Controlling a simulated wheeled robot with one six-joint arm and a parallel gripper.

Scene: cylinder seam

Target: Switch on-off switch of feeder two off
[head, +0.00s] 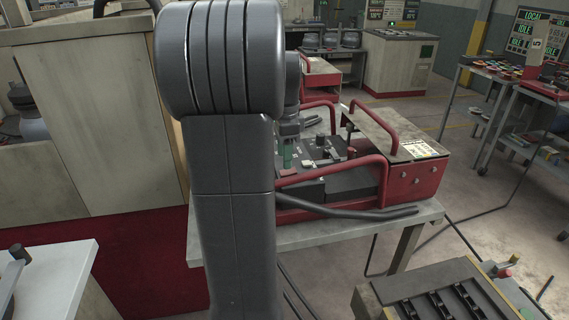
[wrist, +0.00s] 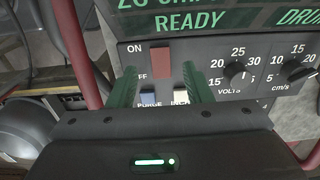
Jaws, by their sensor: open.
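In the wrist view a red rocker switch (wrist: 162,58) sits on a dark panel, with ON printed at its upper left and a partly hidden OFF label lower down. My gripper (wrist: 159,68) has green fingers, spread apart on the left and right of the switch. The left finger covers part of the OFF label. Whether the fingers touch the panel, and which way the rocker is tilted, I cannot tell. In the head view the red-framed feeder (head: 412,180) stands on a bench, and my arm hides part of it. No feeder number is readable.
A blue PURGE button (wrist: 148,97) and a pale INCH button (wrist: 181,97) sit just below the switch. A volts knob (wrist: 234,72) and a cm/s knob (wrist: 292,69) are to the right. Red handle bars (wrist: 77,50) flank the panel. A green display (wrist: 190,22) reads READY.

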